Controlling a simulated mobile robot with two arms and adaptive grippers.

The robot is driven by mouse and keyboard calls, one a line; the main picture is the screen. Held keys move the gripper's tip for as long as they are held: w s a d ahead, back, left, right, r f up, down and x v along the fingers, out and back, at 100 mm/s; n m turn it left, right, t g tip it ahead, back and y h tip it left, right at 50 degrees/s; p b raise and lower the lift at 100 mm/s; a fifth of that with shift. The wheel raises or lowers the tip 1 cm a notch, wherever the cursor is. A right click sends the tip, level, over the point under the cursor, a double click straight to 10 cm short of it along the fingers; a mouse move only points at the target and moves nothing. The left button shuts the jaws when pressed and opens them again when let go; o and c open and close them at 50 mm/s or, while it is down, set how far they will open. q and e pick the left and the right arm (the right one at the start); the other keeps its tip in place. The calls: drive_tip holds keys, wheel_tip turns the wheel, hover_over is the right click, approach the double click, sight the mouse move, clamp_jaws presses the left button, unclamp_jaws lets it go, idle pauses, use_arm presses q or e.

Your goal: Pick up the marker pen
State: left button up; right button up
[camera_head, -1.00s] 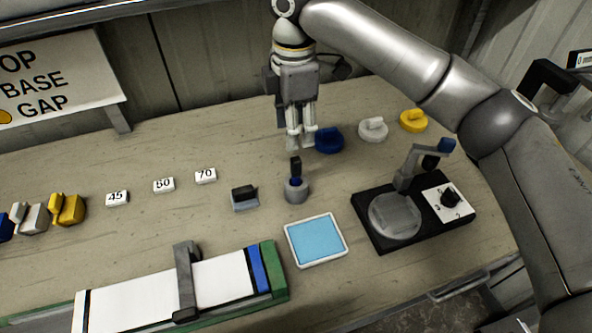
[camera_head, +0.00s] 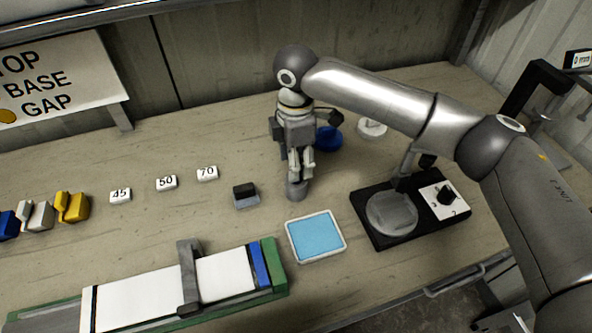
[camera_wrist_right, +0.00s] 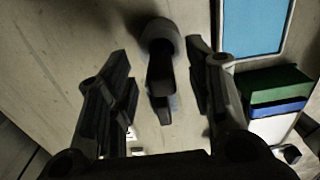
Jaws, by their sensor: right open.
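The marker pen (camera_wrist_right: 160,82) is dark and stands in a round grey holder (camera_head: 296,191) on the bench. The holder also shows in the right wrist view (camera_wrist_right: 160,36). My right gripper (camera_head: 300,171) points down directly over the holder and hides most of the pen in the head view. In the right wrist view the two fingers of this gripper (camera_wrist_right: 159,62) are open, one on each side of the pen, with gaps visible. My left gripper is in neither view.
A small black-topped grey block (camera_head: 246,196) lies left of the holder, and a blue pad (camera_head: 316,236) lies in front. A black device with a round plate (camera_head: 392,213) stands at right. A blue piece (camera_head: 328,138) sits close behind the gripper. A long tray (camera_head: 140,294) is front left.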

drive_tip(key=c, duration=1)
